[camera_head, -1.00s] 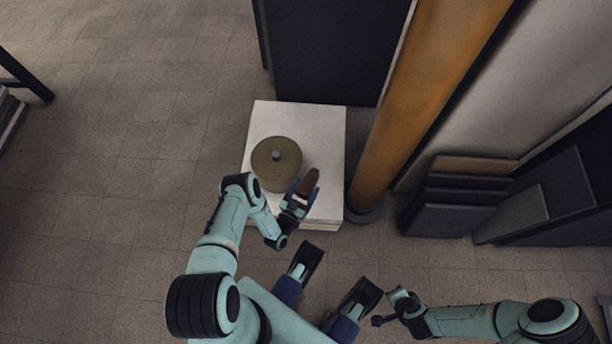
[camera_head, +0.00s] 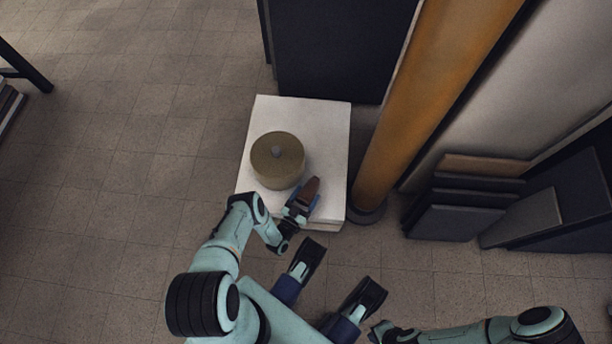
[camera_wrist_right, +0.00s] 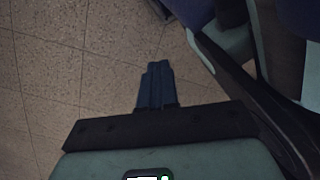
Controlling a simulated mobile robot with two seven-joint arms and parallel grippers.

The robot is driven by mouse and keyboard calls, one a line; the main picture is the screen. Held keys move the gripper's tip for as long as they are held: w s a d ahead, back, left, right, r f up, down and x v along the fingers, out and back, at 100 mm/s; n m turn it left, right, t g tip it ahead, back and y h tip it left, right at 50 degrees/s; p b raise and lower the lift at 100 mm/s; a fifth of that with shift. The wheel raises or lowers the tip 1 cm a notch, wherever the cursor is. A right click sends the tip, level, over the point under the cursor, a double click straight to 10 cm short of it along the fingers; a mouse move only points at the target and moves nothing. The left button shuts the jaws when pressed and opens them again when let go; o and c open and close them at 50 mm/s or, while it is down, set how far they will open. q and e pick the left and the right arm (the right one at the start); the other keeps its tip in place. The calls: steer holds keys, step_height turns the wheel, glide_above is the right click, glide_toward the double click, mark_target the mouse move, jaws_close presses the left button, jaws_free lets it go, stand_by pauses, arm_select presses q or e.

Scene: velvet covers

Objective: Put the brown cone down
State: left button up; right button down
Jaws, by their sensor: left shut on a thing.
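The brown cone (camera_head: 312,186) is in my left gripper (camera_head: 304,201), over the front right part of the white block (camera_head: 329,121). The gripper is shut on it, and its fingers hide part of the cone. I cannot tell whether the cone touches the block's top. My right gripper (camera_head: 378,331) is at the bottom of the head view, far from the cone. In the right wrist view its fingers (camera_wrist_right: 157,86) are together with nothing between them, above the floor.
A round olive-brown lidded object (camera_head: 277,160) with a grey knob stands on the block, left of the cone. An orange column (camera_head: 425,105) rises close to the block's right. Dark panels (camera_head: 465,205) lean at the right.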

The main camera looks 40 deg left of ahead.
arm_select(q)
steer(key=shift+f, duration=0.15)
steer(key=o, duration=1.1)
steer(key=shift+s, duration=0.1)
steer(key=s+p, duration=0.1)
steer(key=s, duration=0.3)
steer(key=s+d+p, duration=0.1)
steer(key=s, duration=0.3)
steer(key=s+p, duration=0.1)
steer(key=s, duration=0.2)
steer(key=shift+s+d+f, duration=0.1)
steer(key=shift+s+d, duration=0.1)
steer(key=shift+s, duration=0.2)
arm_select(e)
steer(key=w+r+t, duration=0.2)
steer(key=w+r, duration=0.1)
steer(key=w, duration=0.3)
steer(key=shift+w+a+r, duration=0.2)
steer(key=shift+a+r, duration=0.05)
steer(key=shift+a, duration=0.15)
arm_select(q)
steer(key=shift+w, duration=0.1)
